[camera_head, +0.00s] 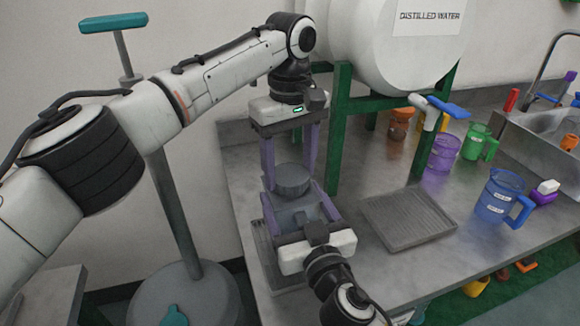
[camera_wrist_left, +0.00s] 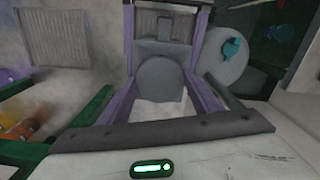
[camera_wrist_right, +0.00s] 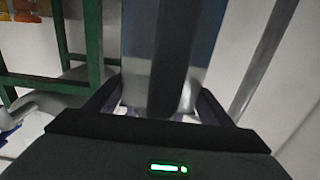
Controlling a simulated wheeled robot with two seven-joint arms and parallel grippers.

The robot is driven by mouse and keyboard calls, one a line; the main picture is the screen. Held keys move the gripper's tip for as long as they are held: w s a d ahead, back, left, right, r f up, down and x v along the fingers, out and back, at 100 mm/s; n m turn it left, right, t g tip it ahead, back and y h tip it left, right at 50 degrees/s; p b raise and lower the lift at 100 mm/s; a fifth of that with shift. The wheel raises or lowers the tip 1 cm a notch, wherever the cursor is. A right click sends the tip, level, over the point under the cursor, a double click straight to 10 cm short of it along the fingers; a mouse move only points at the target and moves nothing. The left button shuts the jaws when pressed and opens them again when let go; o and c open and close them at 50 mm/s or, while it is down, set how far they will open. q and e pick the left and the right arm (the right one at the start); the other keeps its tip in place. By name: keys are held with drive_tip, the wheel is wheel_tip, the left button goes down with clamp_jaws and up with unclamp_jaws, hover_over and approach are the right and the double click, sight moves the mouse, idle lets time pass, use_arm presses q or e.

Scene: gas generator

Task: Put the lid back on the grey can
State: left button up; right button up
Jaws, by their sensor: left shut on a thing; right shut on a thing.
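The grey round lid (camera_head: 292,178) is between the purple fingers of my left gripper (camera_head: 288,186), which is shut on it from above. Its flat top faces up in the left wrist view (camera_wrist_left: 158,78). The grey can (camera_head: 298,214) is directly beneath, between the fingers of my right gripper (camera_head: 294,202), which comes in from the front and is shut on it. The can's side fills the middle of the right wrist view (camera_wrist_right: 165,60). The lid lines up over the can's top; I cannot tell whether it is fully seated. The can's rim is hidden.
A grey ribbed tray (camera_head: 408,218) lies to the right on the bench. A blue jug (camera_head: 500,195), purple cup (camera_head: 445,152) and green jug (camera_head: 477,143) stand further right. The green frame (camera_head: 338,130) under the white tank rises close behind the grippers.

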use_arm(q)
drive_tip(key=m, duration=1.9)
drive_tip(key=shift+m, duration=0.3)
drive_tip(key=o, duration=1.2)
drive_tip(key=shift+o, duration=0.2)
wheel_tip(320, 180, up, 8)
drive_tip(key=shift+f, duration=0.25)
